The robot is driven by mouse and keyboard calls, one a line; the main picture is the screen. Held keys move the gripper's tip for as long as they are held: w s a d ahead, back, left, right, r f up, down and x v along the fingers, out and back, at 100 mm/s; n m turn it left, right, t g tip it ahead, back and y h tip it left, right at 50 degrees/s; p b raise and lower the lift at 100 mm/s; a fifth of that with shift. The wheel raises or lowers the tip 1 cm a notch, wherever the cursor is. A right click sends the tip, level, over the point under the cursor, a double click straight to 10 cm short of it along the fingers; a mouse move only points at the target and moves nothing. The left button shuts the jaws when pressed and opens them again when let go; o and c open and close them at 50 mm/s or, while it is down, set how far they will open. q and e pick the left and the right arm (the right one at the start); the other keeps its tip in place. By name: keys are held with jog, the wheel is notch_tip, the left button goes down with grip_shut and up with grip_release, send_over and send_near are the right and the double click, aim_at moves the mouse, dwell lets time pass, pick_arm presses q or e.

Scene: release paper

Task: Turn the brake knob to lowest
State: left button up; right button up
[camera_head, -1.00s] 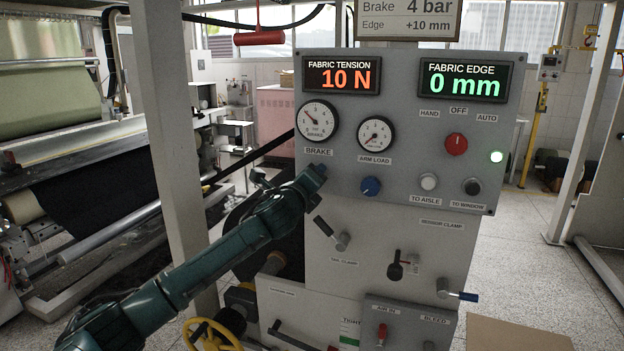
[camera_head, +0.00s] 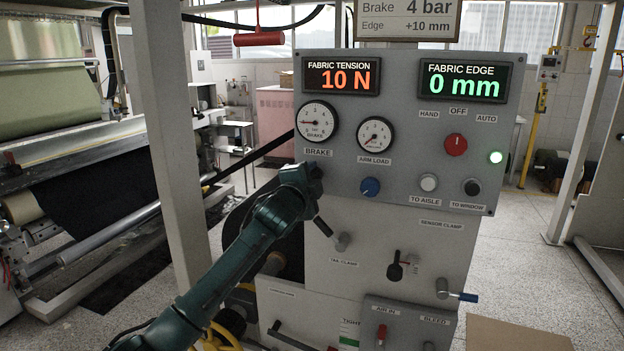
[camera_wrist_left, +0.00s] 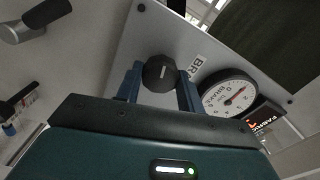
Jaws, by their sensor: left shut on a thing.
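The brake knob is a black faceted knob with a white mark, seen in the left wrist view (camera_wrist_left: 159,73) between the two blue fingers of my left gripper (camera_wrist_left: 160,84). In the head view my left gripper (camera_head: 314,180) is at the panel just below the BRAKE label (camera_head: 318,152), and its wrist mostly hides the knob. The gripper is shut on the knob. The brake gauge (camera_head: 317,121) above it has its red needle pointing left. My right gripper is not in view.
Clamp levers (camera_head: 396,266) stick out below. A sign (camera_head: 408,20) above reads Brake 4 bar. A grey post (camera_head: 172,130) stands left of the panel.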

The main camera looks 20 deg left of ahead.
pick_arm(q)
jog(key=n, duration=0.5)
jog(key=shift+n, duration=0.4)
dwell(0.4)
jog(key=o, duration=1)
jog(key=shift+s, duration=0.1)
jog(key=s+b, duration=0.1)
jog(key=s, duration=0.7)
jog(key=s+b, duration=0.1)
jog(key=s, duration=0.4)
jog(key=shift+a+b, duration=0.25)
jog(key=shift+b, duration=0.1)
